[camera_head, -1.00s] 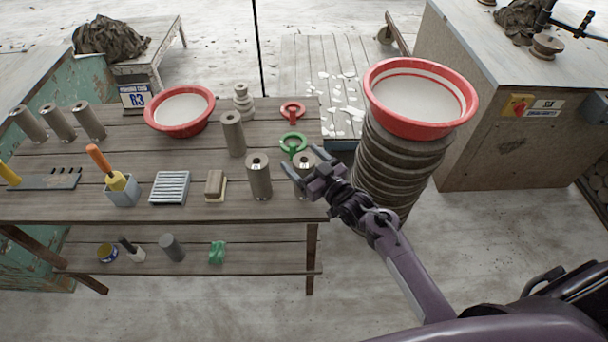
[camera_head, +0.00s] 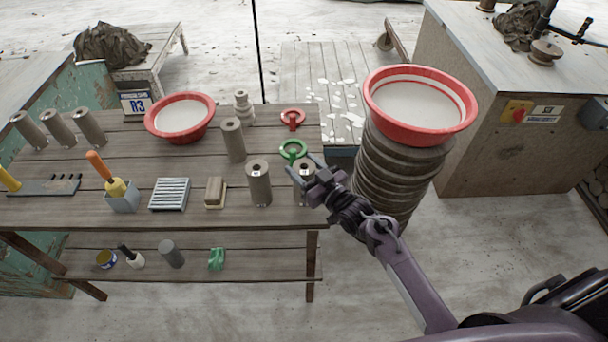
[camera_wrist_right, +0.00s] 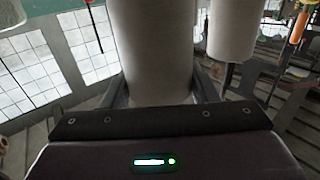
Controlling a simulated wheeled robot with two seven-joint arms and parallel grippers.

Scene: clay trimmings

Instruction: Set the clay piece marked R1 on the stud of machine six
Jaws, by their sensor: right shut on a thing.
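My right gripper (camera_head: 300,164) is shut on a grey clay cylinder (camera_head: 304,171) at the right end of the wooden table. The wrist view shows this cylinder (camera_wrist_right: 150,50) upright between the fingers; I cannot read its mark. A similar cylinder (camera_head: 258,184) stands just left of it, with a small label on top too small to read. Another cylinder (camera_head: 233,142) stands behind. A grey cabinet (camera_head: 480,120) at the right carries a round metal fitting (camera_head: 546,52); I cannot tell whether it is machine six. My left gripper is not in view.
A red-rimmed basin (camera_head: 420,130) on a ribbed column stands close right of my gripper. Green (camera_head: 293,150) and red (camera_head: 293,120) ring tools lie behind it. The table (camera_head: 60,212) also holds a red bowl (camera_head: 182,135), a brush pot (camera_head: 122,200) and several cylinders at left.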

